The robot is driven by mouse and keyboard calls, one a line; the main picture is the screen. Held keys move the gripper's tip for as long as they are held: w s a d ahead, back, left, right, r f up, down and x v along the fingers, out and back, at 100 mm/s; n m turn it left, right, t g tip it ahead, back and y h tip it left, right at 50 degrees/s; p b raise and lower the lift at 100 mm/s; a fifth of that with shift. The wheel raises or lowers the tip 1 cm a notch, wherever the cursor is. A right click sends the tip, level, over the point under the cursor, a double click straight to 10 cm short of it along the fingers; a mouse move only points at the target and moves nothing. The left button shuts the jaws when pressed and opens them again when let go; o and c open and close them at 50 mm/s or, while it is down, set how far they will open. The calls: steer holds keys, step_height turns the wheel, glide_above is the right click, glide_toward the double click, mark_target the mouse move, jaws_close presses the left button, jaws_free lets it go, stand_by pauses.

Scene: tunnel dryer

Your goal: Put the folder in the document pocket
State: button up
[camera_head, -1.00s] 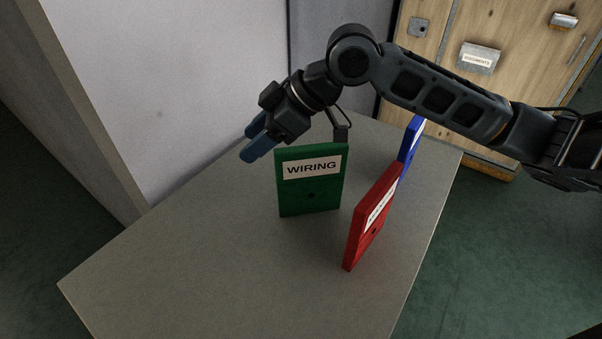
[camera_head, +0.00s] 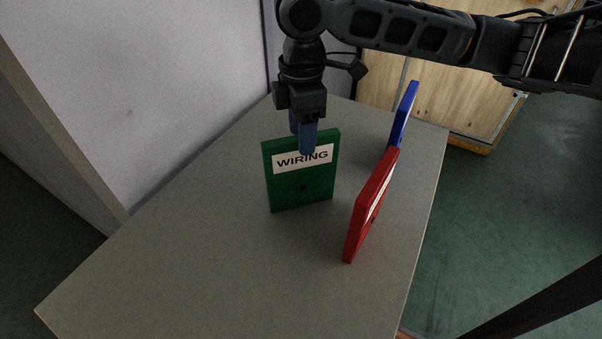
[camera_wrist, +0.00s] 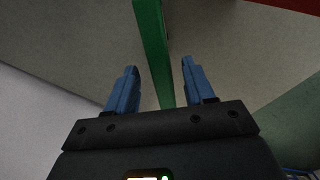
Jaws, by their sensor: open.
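A green folder (camera_head: 301,186) with a white label reading WIRING stands upright on the grey table. A red folder (camera_head: 370,208) stands upright to its right, its label seen edge-on. A blue folder (camera_head: 403,115) stands behind the red one. In the wrist view my gripper (camera_wrist: 159,85) is open, with the green folder's edge (camera_wrist: 153,45) between the two blue fingers and a gap on each side. The document pocket is not in view now.
The grey table top (camera_head: 190,245) is clear at the left and front. A pale wall panel (camera_head: 130,80) rises along the table's left side. A wooden cabinet (camera_head: 450,95) stands behind the table, partly hidden by my arm.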

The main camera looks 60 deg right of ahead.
mark_target(302, 174)
step_height(302, 174, down, 3)
steer(key=shift+r, duration=0.2)
steer(key=shift+c, duration=0.4)
jaws_close()
